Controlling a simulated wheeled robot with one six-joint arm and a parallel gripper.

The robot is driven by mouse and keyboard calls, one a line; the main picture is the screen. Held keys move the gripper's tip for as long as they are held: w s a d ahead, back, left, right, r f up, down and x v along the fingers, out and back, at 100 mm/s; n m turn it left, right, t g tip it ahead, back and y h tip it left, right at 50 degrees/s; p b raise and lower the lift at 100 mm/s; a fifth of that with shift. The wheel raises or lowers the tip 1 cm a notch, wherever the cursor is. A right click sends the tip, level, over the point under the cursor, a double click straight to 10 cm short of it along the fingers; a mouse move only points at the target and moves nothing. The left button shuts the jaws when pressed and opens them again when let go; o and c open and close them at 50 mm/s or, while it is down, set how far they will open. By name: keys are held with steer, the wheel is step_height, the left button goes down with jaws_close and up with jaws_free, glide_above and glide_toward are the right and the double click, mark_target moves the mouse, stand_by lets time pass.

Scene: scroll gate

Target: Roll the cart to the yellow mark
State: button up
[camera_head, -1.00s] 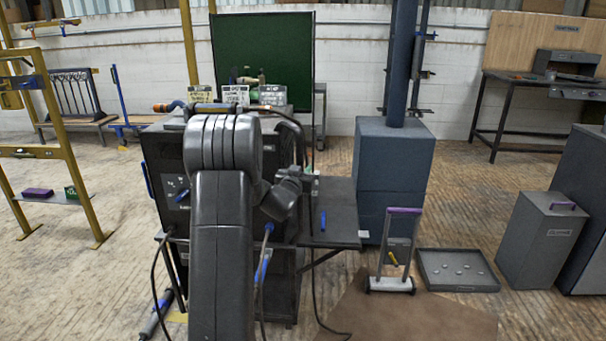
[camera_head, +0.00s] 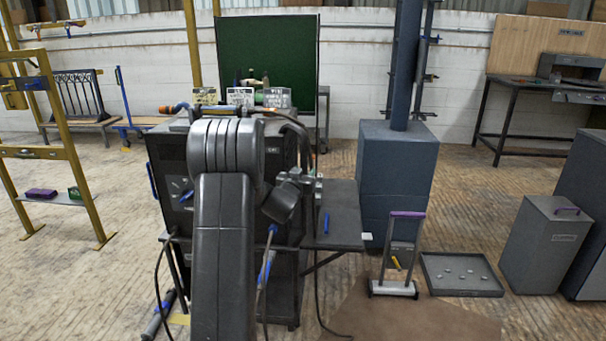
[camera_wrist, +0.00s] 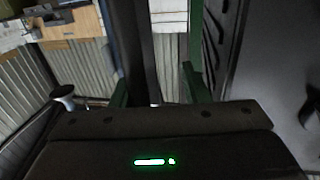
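A dark wheeled-looking stand with a black cabinet (camera_head: 176,165), a side shelf (camera_head: 338,218) and a lower rack stands behind my arm; I cannot tell whether it is the cart. A low cart with a blue upright handle (camera_head: 123,95) stands at the back left. A yellow patch (camera_head: 178,319) on the floor shows partly by the stand's foot. My gripper (camera_head: 314,188) is beside the cabinet, above the side shelf, small and partly hidden by my wrist. In the wrist view its two fingers (camera_wrist: 155,92) are apart, with no object clearly held between them.
A yellow frame (camera_head: 60,125) stands at left. A blue block with a column (camera_head: 398,180), a small purple-handled trolley (camera_head: 393,288), a grey tray (camera_head: 460,290) and a grey bin (camera_head: 545,245) stand at right. A brown mat (camera_head: 410,320) lies in front. Floor at left is fairly clear.

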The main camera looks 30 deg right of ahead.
steer(key=shift+s+r, duration=0.1)
steer(key=shift+s, duration=0.1)
steer(key=v, duration=1.3)
steer(key=shift+s+a, duration=0.2)
